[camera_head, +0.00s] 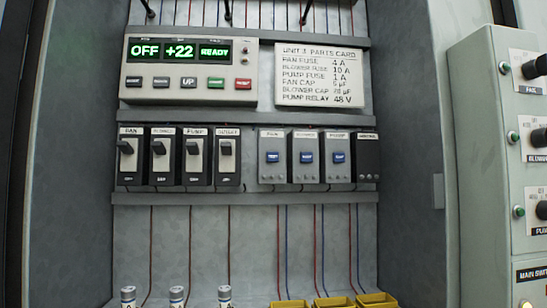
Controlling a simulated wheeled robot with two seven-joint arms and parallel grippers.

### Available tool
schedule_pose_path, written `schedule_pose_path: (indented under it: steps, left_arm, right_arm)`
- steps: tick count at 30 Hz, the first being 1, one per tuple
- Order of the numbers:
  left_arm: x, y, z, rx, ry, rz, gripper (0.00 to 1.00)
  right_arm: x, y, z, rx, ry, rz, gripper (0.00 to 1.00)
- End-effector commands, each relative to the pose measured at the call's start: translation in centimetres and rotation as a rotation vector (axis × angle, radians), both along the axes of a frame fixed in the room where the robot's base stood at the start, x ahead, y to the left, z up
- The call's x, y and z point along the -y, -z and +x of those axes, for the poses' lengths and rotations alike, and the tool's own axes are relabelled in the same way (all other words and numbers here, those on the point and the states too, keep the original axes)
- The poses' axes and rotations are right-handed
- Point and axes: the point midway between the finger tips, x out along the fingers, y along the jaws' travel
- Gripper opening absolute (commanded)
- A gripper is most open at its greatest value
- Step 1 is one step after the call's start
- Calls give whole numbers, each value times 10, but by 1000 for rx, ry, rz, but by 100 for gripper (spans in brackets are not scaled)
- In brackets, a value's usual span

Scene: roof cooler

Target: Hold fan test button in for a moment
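The fan relay block (272,172), labelled FAN, is the leftmost of the grey blocks right of centre on the middle rail. Its blue button (271,156) is on the front face; the small print on it is too small to read surely. Similar blue buttons sit on the neighbouring block (306,173) and on the pump block (337,173). Nothing touches the fan block's button. Neither of my grippers shows in the head view.
A controller (189,98) above reads OFF, +22, READY. A parts card (320,75) is beside it. Breakers, including one labelled FAN (130,160), are at left. A side panel (487,160) with black knobs stands at right. Yellow trays (328,301) and fuses (177,297) are below.

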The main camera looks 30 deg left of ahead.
Motion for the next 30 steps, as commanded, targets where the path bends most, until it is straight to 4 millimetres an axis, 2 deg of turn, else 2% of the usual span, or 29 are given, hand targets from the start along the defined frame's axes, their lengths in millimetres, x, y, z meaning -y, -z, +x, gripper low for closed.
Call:
schedule_pose_path:
  steps: [1,3,4,30]
  left_arm:
    - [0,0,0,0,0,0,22]
    - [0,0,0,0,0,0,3]
    - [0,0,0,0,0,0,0]
    - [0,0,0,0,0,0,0]
  right_arm:
    - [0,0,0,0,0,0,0]
    - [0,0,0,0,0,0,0]
    - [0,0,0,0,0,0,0]
    - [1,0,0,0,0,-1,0]
